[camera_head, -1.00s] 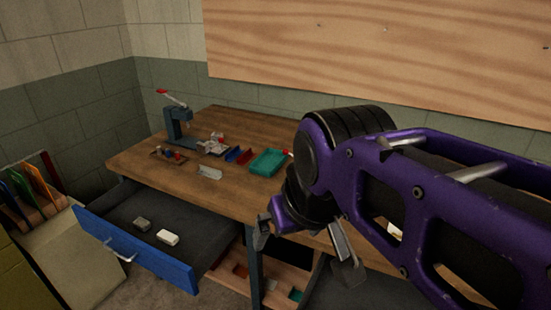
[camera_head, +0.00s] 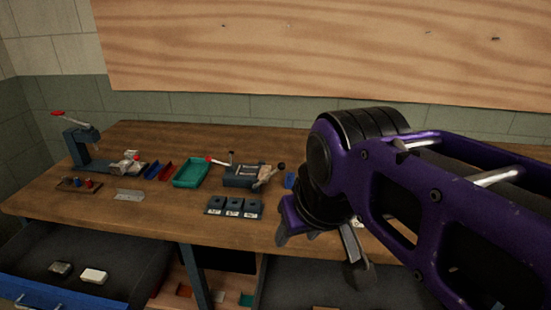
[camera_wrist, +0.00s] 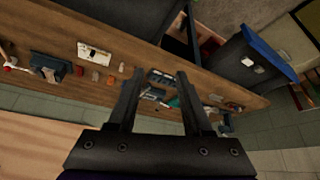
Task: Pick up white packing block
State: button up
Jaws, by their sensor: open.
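The white packing block (camera_head: 94,276) lies in the open left drawer (camera_head: 120,255), just right of a similar grey block (camera_head: 61,268). In the wrist view a small white block (camera_wrist: 247,62) shows in the blue-fronted drawer (camera_wrist: 268,42). My gripper (camera_head: 318,248) is open and empty, held in front of the workbench, well to the right of the block and apart from it. In the wrist view its two fingers (camera_wrist: 158,84) are spread, with the bench top behind them.
On the wooden workbench (camera_head: 150,220) stand a press with a red handle (camera_head: 82,145), a teal tray (camera_head: 192,172), a clamp fixture (camera_head: 245,175) and dark labelled blocks (camera_head: 234,207). A lower compartment (camera_head: 178,285) with coloured pieces lies right of the drawer.

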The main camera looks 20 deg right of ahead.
aim_at(91, 276)
jog(key=k+l+z, duration=0.1)
jog(key=z, duration=1.15)
jog(key=u, duration=2.55)
jog(key=z, duration=1)
jog(key=i+j+z, duration=0.1)
jog(key=j+z, duration=0.55)
jog(key=z, duration=0.2)
jog(key=j+z, duration=0.25)
jog(key=j, duration=0.15)
jog(key=j+z, duration=0.25)
jog(key=j, duration=0.15)
